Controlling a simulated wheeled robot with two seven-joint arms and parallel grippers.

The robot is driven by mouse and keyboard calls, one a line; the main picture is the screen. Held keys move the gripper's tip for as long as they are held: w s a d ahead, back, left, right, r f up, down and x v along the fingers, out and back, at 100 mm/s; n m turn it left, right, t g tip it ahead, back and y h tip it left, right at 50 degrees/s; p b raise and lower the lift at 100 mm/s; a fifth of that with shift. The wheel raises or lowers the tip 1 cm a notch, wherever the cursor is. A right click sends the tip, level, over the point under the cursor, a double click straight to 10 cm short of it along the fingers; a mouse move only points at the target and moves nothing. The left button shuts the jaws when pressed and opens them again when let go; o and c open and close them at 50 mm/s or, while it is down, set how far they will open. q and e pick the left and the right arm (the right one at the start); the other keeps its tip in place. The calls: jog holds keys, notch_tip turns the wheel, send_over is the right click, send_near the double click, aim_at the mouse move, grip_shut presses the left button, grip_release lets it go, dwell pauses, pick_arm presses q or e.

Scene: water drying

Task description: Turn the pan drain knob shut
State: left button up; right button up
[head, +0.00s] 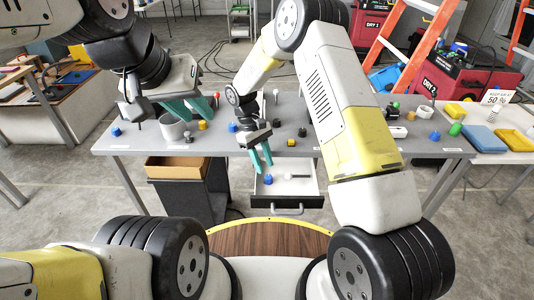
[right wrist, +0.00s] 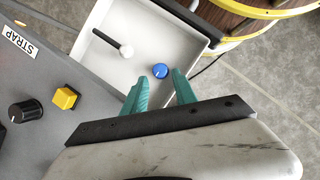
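A round blue knob (head: 268,179) sits on the floor of a white pan-like drawer (head: 310,191) pulled out below the table edge. In the right wrist view the blue knob (right wrist: 160,71) lies just beyond and between my right fingertips. My right gripper (head: 262,168) points down over the drawer with its teal fingers apart and empty (right wrist: 160,82). The fingers appear apart from the knob; the exact height gap cannot be told. My left gripper (head: 194,112) is over the left of the table, its teal fingers spread, with nothing seen between them.
The grey table (head: 330,142) carries several small knobs, including a yellow one (right wrist: 65,97) and a black one (right wrist: 26,110). A dark bin (head: 188,190) stands left of the drawer.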

jog(key=shift+v, duration=1.6)
jog(key=s+d+r+m+t+y, duration=0.1)
jog(key=s+d+r, duration=0.15)
jog(key=r, duration=0.45)
jog(key=s+d+r+m+t+y, duration=0.15)
jog(key=d+r, duration=0.25)
jog(key=r, duration=0.4)
jog(key=s+d+r+m+t+y, duration=0.1)
jog(key=s+d+r+m, duration=0.1)
jog(key=d+r, duration=0.35)
jog(key=s+d+r+m+t+y, duration=0.1)
jog(key=s+d+r+m+t, duration=0.1)
jog(key=s+r, duration=0.3)
jog(key=s+d+r+m+t+y, duration=0.1)
jog(key=s+d+r+m+t, duration=0.1)
jog(key=s, duration=0.9)
jog(key=shift+d+r+t, duration=0.6)
jog(key=shift+r+t, duration=0.25)
jog(key=shift+r, duration=0.5)
jog(key=shift+s, duration=0.1)
